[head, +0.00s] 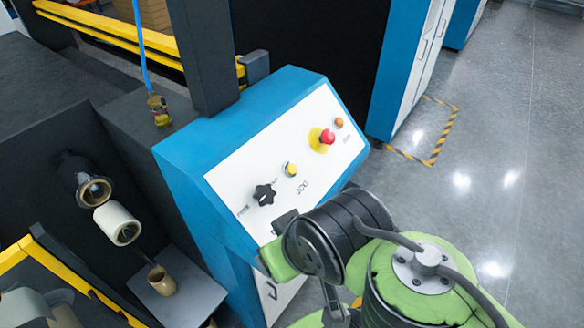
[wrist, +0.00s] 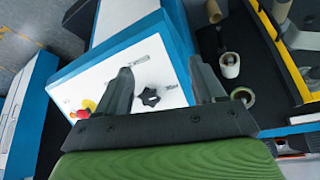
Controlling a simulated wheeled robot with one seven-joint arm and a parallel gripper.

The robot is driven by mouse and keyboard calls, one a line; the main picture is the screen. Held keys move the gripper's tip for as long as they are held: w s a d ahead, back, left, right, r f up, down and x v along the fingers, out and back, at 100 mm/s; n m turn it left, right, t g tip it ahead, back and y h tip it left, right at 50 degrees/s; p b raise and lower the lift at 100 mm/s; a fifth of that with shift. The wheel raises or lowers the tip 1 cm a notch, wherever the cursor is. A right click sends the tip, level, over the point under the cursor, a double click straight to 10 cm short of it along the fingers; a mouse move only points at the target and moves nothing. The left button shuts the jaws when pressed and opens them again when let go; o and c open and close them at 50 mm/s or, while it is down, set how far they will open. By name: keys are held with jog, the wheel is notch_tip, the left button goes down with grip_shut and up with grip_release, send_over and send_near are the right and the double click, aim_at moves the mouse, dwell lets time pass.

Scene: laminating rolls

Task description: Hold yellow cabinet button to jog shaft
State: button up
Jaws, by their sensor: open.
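The yellow button (head: 291,169) sits in the middle of the white sloped panel (head: 225,175) of the blue cabinet, between a black knob (head: 263,195) and a red stop button (head: 326,137). My gripper (head: 286,222) is near the lower edge of the panel, partly hidden by my arm. In the wrist view my gripper (wrist: 161,68) is open and empty, its fingers spread over the panel with the knob (wrist: 149,96) between them. The yellow button cannot be made out there; the left finger may hide it. A shaft end (head: 95,191) protrudes left of the cabinet.
A white roll (head: 117,223) is beside the shaft end, and a tan roll (head: 161,280) stands on a grey shelf. An orange lamp (head: 339,122) is at the panel's upper right. A blue hose (head: 142,45) hangs above. Open grey floor (head: 490,140) lies to the right.

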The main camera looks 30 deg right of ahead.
grip_shut()
dwell(0.3)
dwell(1.3)
